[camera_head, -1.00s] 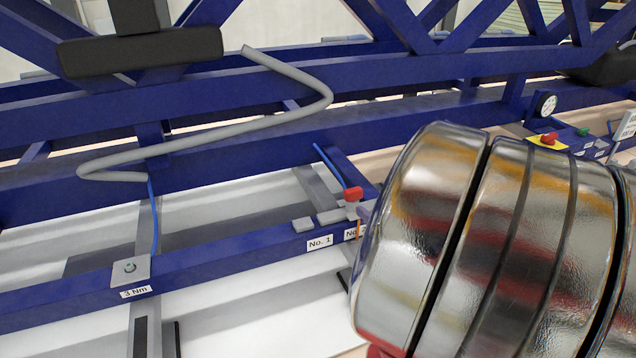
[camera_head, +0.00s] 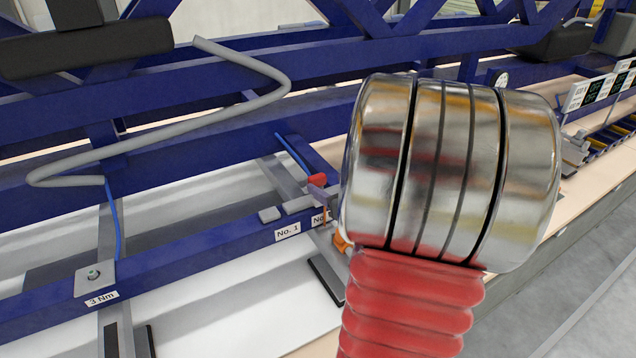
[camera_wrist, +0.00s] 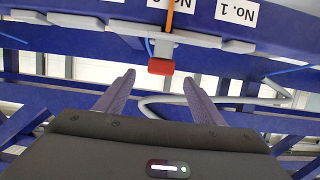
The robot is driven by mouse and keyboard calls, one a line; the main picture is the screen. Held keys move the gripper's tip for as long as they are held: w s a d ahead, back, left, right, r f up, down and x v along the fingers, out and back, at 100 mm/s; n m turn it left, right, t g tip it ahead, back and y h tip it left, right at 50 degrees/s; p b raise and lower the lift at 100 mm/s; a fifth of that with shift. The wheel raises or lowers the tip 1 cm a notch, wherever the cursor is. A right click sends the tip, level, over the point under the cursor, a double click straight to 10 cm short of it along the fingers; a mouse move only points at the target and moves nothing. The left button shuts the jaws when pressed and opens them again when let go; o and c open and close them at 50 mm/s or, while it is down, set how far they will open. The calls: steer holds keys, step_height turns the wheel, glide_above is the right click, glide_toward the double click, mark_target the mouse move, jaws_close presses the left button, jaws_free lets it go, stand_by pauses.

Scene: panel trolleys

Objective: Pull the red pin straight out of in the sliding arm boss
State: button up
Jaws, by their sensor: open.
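The red pin (camera_head: 317,180) shows as a small red head at the blue beam near the "No. 1" label, close to the left side of my arm's metal joint. In the wrist view the red pin head (camera_wrist: 161,67) is near the centre, in front of a grey plate (camera_wrist: 110,30) on the blue beam. My gripper (camera_wrist: 159,77) is open, its two purple-grey fingers pointing toward the beam. The pin head lies between the fingertips in the picture, with gaps on both sides; I cannot tell how deep it sits. The sliding arm boss is not clearly distinguishable.
A bent grey tube (camera_head: 150,150) runs along the blue truss at left. A blue cable (camera_head: 292,153) hangs near the pin. A "3 Nm" plate (camera_head: 95,279) sits on the lower beam. Display panels (camera_head: 600,88) stand at right, with grey floor (camera_head: 560,300) in front.

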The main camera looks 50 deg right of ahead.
mark_target(320, 180)
steer(key=shift+x, duration=2.55)
steer(key=shift+f, duration=0.15)
steer(key=shift+c, duration=0.5)
steer(key=c, duration=1.1)
